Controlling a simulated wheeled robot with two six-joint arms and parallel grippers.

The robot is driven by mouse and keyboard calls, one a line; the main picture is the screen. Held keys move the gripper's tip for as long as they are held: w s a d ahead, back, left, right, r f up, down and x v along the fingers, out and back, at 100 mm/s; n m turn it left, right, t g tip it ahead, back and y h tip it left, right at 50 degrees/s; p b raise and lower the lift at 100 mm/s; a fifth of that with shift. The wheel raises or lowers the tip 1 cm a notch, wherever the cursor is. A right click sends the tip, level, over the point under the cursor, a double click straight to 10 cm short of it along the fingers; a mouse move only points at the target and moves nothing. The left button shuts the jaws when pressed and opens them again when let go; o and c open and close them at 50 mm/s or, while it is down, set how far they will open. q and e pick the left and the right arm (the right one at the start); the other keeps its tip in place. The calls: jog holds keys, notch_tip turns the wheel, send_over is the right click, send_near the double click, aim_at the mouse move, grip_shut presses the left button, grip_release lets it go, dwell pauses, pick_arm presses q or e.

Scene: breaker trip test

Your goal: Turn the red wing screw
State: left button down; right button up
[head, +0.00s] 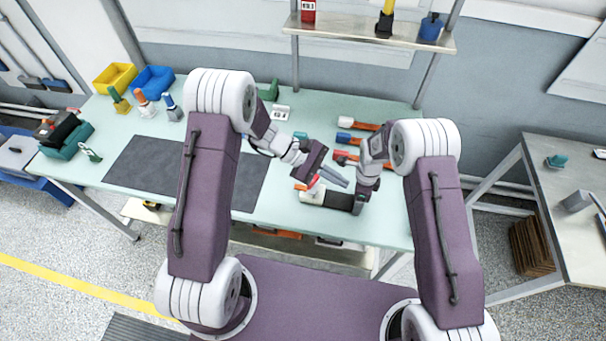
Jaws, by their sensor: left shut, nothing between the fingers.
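A small red part (314,181), which looks like the red wing screw, shows on or just behind a white and black device (340,201) on the table; it is too small to make out its wings. My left gripper (343,181) is shut and empty, its fingers pointing right and down over the device, close to the red part. I cannot tell whether they touch. My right gripper (359,206) points down at the right end of the device; its fingers are too small and dark to read, and it may hide part of the device.
A dark mat (140,165) covers the table's left part. Several red, blue and orange-handled tools (350,138) lie behind the device. Yellow (115,77) and blue (154,79) bins stand at the back left. A shelf (340,33) hangs above the back edge.

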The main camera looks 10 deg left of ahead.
pick_arm(q)
jog(key=w+a+r+n+y, duration=0.1)
jog(key=w+a+y, duration=0.3)
jog(key=a, duration=0.5)
jog(key=w+a+r+n+y, duration=0.1)
jog(key=w+a+y, duration=0.35)
jog(key=a, duration=0.35)
jog(key=shift+g, duration=0.4)
jog(key=s+d+f, duration=0.1)
jog(key=d+f, duration=0.1)
jog(key=f, duration=0.1)
jog(key=s+d+f, duration=0.1)
jog(key=d+f, duration=0.1)
jog(key=f, duration=0.1)
jog(key=s+d+f, duration=0.1)
jog(key=d+f, duration=0.1)
jog(key=f, duration=0.2)
jog(key=shift+s, duration=0.25)
jog(key=shift+a+f, duration=0.1)
